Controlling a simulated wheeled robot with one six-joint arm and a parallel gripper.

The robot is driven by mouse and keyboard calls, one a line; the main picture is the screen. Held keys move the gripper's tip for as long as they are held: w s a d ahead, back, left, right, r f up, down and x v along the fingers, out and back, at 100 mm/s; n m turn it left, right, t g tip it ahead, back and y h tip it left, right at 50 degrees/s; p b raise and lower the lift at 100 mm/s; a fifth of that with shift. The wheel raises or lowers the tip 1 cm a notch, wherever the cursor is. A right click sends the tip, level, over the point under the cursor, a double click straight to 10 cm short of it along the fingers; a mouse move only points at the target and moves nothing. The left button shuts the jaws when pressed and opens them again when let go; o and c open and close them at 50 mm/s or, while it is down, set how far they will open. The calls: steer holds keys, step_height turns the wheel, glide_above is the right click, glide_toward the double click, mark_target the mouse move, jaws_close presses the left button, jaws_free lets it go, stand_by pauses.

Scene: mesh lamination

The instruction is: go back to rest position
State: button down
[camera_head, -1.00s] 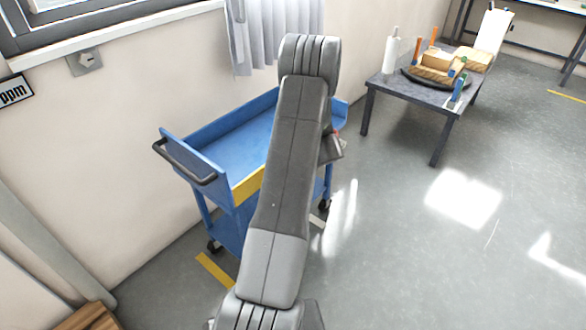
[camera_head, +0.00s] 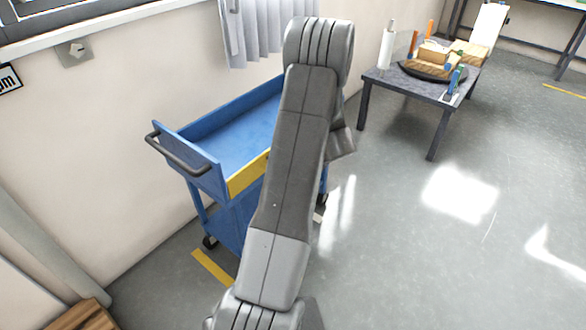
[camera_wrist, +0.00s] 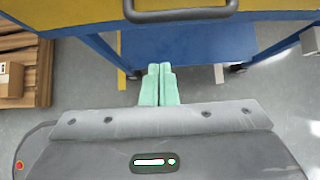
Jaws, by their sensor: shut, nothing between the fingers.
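My gripper (camera_wrist: 158,86) shows in the wrist view as two pale green fingers side by side, shut and empty. It points toward the blue cart (camera_wrist: 190,48), whose dark handle (camera_wrist: 180,13) is at the top of that view. The fingers appear over the lower part of the cart, apart from the handle. In the head view my arm stands across the middle in front of the blue cart (camera_head: 190,150), and the gripper's fingers cannot be made out there. The visible part of the cart's top tray is empty.
A dark table (camera_head: 405,87) at the upper right holds a black tray with wooden blocks, a white roll (camera_head: 387,48) and several small items. Wooden boards and a cardboard box (camera_wrist: 11,79) lie at the left in the wrist view. The floor on the right is clear.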

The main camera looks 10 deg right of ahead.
steer(key=v, duration=0.5)
steer(key=shift+w+a+r, duration=0.1)
steer(key=shift+w+a, duration=0.05)
steer(key=w+a+f+p, duration=0.2)
steer(key=w+a+f, duration=0.2)
steer(key=w+a, duration=0.1)
steer(key=shift+w+f+p, duration=0.35)
steer(key=shift+w+f, duration=0.05)
steer(key=shift+w, duration=0.35)
stand_by(0.4)
